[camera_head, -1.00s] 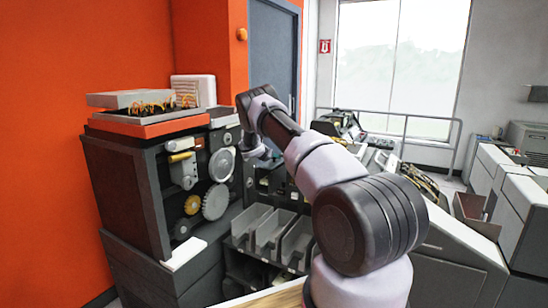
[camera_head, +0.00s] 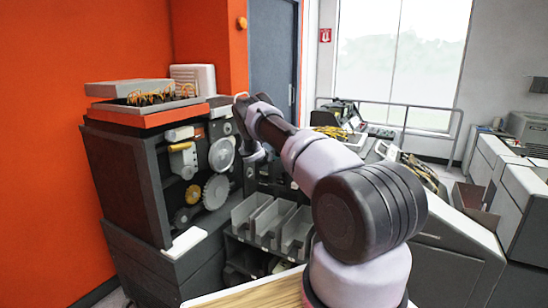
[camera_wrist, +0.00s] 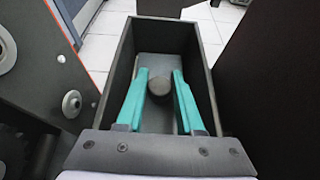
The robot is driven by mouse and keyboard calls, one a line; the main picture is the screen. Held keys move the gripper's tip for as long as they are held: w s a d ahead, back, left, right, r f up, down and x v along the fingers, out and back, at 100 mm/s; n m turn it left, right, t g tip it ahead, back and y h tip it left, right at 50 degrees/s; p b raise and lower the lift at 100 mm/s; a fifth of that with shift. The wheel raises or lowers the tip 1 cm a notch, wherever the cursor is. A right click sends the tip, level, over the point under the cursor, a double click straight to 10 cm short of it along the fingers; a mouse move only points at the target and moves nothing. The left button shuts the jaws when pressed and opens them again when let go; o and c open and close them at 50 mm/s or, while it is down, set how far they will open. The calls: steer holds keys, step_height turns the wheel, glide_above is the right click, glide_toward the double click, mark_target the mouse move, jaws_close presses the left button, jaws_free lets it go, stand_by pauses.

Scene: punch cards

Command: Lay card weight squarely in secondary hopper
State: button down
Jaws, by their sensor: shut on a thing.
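In the wrist view, my gripper (camera_wrist: 161,74) points down into the secondary hopper (camera_wrist: 122,85), a dark narrow box with tall walls. Its two teal fingers are shut on the dark round knob of the card weight (camera_wrist: 160,86). The weight's flat grey plate (camera_wrist: 158,120) lies beneath the fingers, inside the walls, and looks roughly in line with them. I cannot tell whether the plate rests on the hopper's bottom. In the head view, my wrist is beside the geared machine; the fingers and the weight cannot be made out there.
The dark machine (camera_head: 125,185) with gears and knobs stands at left, close to my wrist. Open grey card bins (camera_head: 272,222) sit below my arm. In the wrist view, a dark panel with round knobs (camera_wrist: 72,103) is left of the hopper.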

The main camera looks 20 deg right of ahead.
stand_by(0.3)
steer(key=shift+c, duration=2.3)
jaws_free()
steer(key=shift+f, duration=0.1)
steer(key=shift+a, duration=0.1)
steer(key=shift+s+a+r, duration=0.2)
steer(key=shift+a, duration=0.1)
steer(key=v, duration=0.9)
steer(key=shift+s+a+r, duration=0.2)
steer(key=shift+s+a, duration=0.05)
steer(key=shift+s, duration=0.1)
